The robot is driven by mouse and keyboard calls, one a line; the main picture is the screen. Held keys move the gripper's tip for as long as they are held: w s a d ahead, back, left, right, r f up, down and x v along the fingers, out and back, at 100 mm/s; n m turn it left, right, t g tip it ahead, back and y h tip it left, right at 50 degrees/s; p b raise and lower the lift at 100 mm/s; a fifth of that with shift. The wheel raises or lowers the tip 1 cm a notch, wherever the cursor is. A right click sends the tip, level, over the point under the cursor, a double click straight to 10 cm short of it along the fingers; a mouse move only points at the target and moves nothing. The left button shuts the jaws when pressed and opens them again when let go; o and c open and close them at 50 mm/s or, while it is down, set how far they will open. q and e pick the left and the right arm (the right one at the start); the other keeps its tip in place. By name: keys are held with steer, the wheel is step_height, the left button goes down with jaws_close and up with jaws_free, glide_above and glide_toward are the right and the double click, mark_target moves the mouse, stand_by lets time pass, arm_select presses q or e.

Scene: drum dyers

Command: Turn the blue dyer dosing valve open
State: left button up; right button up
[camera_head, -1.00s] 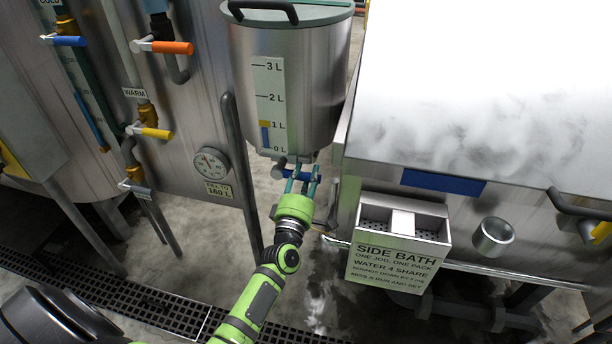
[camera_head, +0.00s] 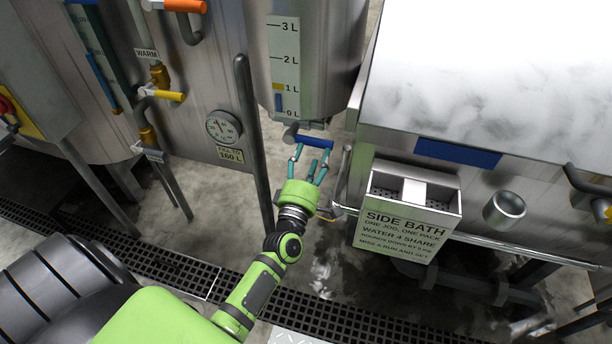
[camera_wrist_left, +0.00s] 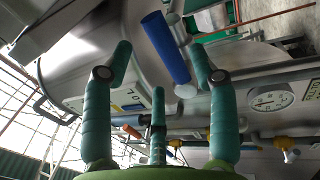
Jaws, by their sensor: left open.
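The blue dosing valve handle (camera_head: 314,140) lies roughly crosswise under the steel dosing tank (camera_head: 330,70). Its pale stem end is at the left, beneath the level scale. My left gripper (camera_head: 310,155) is open and empty, with its teal fingers just on the near side of the handle, pointing at it. In the left wrist view, the blue handle (camera_wrist_left: 165,47) stands steeply tilted beyond and between the two side fingers of the left gripper (camera_wrist_left: 160,65). No finger appears closed on it. My right gripper is not in view.
A grey upright pipe (camera_head: 253,140) stands left of the handle. The side bath's box (camera_head: 408,215) and a metal cup (camera_head: 504,209) are at the right. A yellow valve handle (camera_head: 170,95) and a round gauge (camera_head: 223,127) are at the left. Open floor lies below the tank.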

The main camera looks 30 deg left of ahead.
arm_select(q)
steer(key=v, duration=0.6)
steer(key=shift+s, duration=0.25)
steer(key=s+d+f+m+g+h, duration=0.25)
steer(key=s+f+m, duration=0.2)
steer(key=f, duration=0.65)
steer(key=s+d+f+m+g+h, duration=0.15)
steer(key=s+f+m+g, duration=0.3)
steer(key=f, duration=0.65)
steer(key=s+d+f+m+g+h, duration=0.25)
steer(key=f+m, duration=0.25)
steer(key=f, duration=0.6)
steer(key=s+a+f+m+g+y, duration=0.1)
steer(key=s+f+m+g, duration=0.3)
steer(key=s, duration=1)
steer(key=s+a+f+m+g, duration=0.2)
steer(key=s+f+m+g, duration=0.3)
steer(key=s+f, duration=0.5)
steer(key=s, duration=0.3)
steer(key=shift+s+f+m+y, duration=0.2)
steer(key=shift+s+m+y, duration=0.1)
steer(key=shift+s+y, duration=0.1)
